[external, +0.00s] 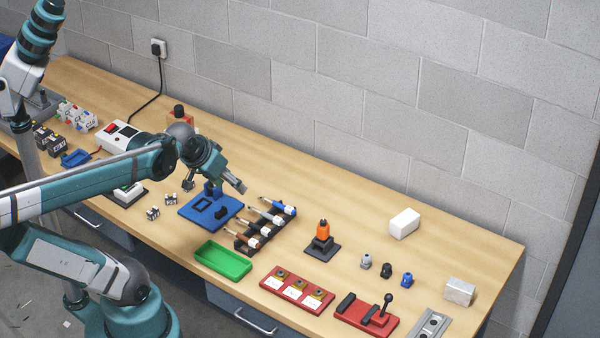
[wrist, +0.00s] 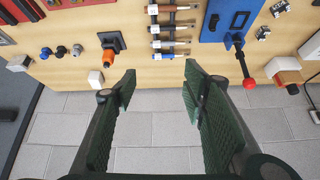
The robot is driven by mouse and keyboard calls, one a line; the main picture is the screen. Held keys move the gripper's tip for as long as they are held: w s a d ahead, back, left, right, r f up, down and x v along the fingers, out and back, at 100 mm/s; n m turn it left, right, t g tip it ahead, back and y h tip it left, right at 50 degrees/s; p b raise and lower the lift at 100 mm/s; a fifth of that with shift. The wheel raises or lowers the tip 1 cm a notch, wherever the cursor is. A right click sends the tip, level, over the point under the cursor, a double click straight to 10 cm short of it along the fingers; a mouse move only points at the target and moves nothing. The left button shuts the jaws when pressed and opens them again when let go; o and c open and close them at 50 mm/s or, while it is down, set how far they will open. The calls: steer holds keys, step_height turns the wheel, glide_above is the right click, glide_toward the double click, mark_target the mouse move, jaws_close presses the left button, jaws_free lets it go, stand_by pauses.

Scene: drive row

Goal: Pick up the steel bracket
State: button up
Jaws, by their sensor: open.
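Two small silvery metal pieces lie on the bench left of the blue fixture, one nearer the front (external: 152,213) and one nearer the fixture (external: 171,199). They look like brackets, but I cannot tell which is the steel bracket. In the wrist view two small metal pieces show at the upper right, one beside the blue fixture (wrist: 264,32) and one at the top edge (wrist: 280,8). My gripper (external: 213,186) is open and empty above the back of the blue fixture, apart from both pieces. Its spread fingers also show in the wrist view (wrist: 160,80).
The blue fixture (external: 189,210) has a lever with a red knob (wrist: 249,83). A white block (external: 405,223) stands further right. The block wall bounds the back.

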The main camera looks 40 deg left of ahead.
steer(key=w+d+r+m+g+h+p, duration=0.3)
steer(key=w+d+m, duration=0.4)
steer(key=w+d, duration=1.3)
steer(key=m+g+y+p, duration=0.2)
steer(key=m+g, duration=0.2)
steer(key=m, duration=0.5)
glide_above(469, 290)
steer(key=a, duration=0.2)
steer(key=f, duration=2.2)
steer(key=shift+w+d, duration=0.1)
steer(key=shift+d, duration=0.1)
steer(key=shift+d+f, duration=0.3)
steer(key=shift+d, duration=0.05)
steer(key=shift+d+f, duration=0.15)
steer(key=shift+f, duration=1.15)
